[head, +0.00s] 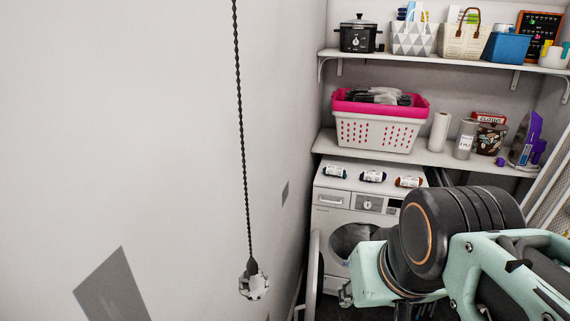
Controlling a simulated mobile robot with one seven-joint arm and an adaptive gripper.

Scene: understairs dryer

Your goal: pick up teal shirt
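Three small rolled bundles with white labels lie in a row on top of the white dryer (330,199). The left bundle (335,172) has dark green-teal ends and looks like the teal shirt. The middle one (373,176) looks dark blue and the right one (409,181) reddish brown. My arm reaches in from the lower right, in front of the dryer. Dark parts of my gripper (415,309) show below the wrist at the bottom edge. Its fingers are mostly hidden or cut off, and I see nothing held.
A shelf above the dryer holds a pink-and-white basket (376,133), a paper roll (439,132), a canister (465,139) and an iron (527,142). The upper shelf (440,59) is full. A light bulb (253,283) hangs on a cord by the left wall.

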